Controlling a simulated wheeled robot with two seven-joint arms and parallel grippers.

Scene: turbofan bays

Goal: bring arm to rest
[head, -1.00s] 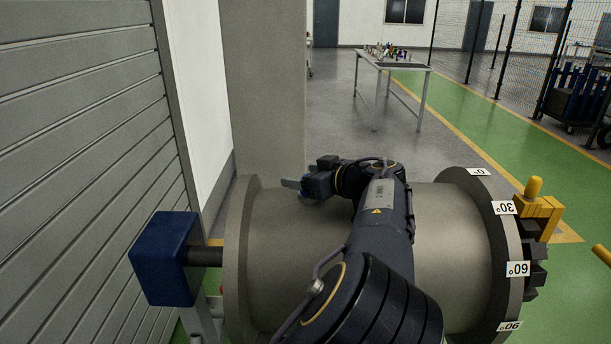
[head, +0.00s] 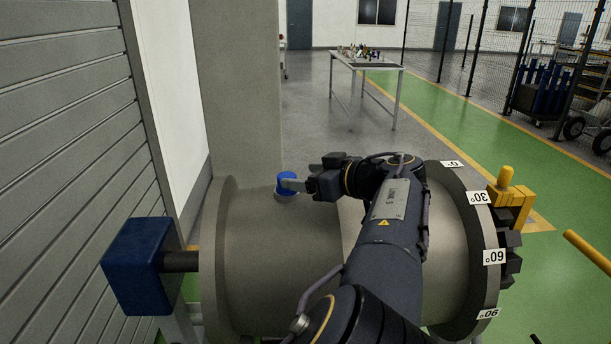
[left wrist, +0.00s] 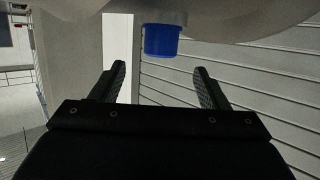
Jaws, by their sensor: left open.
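My left arm reaches over a large grey drum (head: 285,250) with angle labels on its right flange. My left gripper (head: 294,184) is at the drum's far upper side. In the head view its fingers overlap a blue cap (head: 285,178) on a pale base there. In the left wrist view my left gripper (left wrist: 160,75) is open and empty, with its fingers wide apart. A blue cap (left wrist: 162,40) shows beyond the fingertips, below a pale curved surface, and nothing touches it. My right gripper is not in view.
A blue block (head: 145,265) on a dark shaft stands at the drum's left end. A yellow fitting (head: 510,200) is at the right flange. A slatted wall (head: 70,150) stands close on the left. A table (head: 365,64) with small items is far back, with open floor before it.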

